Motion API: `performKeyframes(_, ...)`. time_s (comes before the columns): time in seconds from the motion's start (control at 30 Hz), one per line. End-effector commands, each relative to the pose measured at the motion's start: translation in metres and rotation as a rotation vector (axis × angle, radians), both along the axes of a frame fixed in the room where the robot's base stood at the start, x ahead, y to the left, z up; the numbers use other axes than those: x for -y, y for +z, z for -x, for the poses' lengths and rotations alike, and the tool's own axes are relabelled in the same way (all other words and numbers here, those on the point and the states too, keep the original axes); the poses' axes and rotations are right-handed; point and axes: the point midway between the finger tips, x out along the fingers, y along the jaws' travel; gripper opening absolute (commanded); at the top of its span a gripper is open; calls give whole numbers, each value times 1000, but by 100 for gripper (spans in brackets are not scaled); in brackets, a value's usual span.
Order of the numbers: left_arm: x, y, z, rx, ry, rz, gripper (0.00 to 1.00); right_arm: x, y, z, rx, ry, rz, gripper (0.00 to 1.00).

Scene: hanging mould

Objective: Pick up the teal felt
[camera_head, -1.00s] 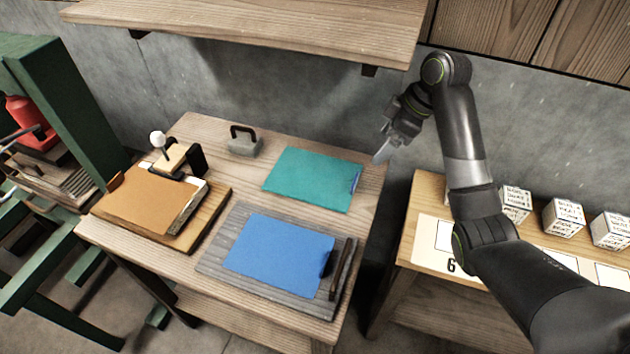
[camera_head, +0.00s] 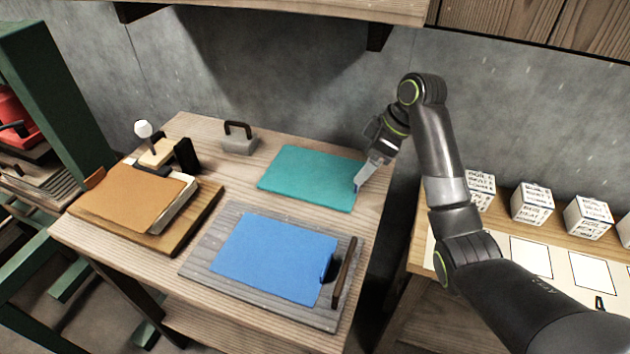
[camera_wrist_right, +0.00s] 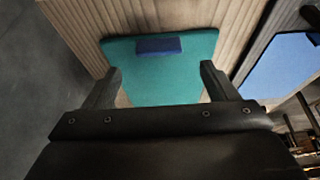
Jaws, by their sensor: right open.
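The teal felt (camera_head: 310,177) lies flat on the wooden table, behind and to the right of the blue felt. A dark blue tab sits at its right edge; the tab (camera_wrist_right: 158,46) shows clearly in the right wrist view, on the teal felt (camera_wrist_right: 160,80). My right gripper (camera_head: 362,184) is at the felt's right edge, by the tab. In the right wrist view my right gripper (camera_wrist_right: 160,82) is open, its two fingers apart with the felt beyond and between them, nothing held. Whether the fingertips touch the felt I cannot tell. My left gripper is not in view.
A blue felt (camera_head: 272,258) lies on a grey ribbed board (camera_head: 205,267) in front. A brown felt (camera_head: 133,200) lies on a board at left. A grey block with a handle (camera_head: 239,144) stands behind. White lettered boxes (camera_head: 532,203) stand on the right-hand table. A shelf (camera_head: 270,8) hangs above.

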Motion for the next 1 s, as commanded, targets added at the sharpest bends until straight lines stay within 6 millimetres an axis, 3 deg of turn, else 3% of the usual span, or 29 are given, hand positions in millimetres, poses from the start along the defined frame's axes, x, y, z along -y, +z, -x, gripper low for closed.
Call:
performKeyframes(0.3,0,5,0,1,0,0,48,-10,-42,-4,-5,1,-1,80)
performKeyframes(0.63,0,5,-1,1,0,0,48,-12,-48,-6,-1,0,0,79)
performKeyframes(1.0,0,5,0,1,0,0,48,-11,-48,-6,-1,0,0,31)
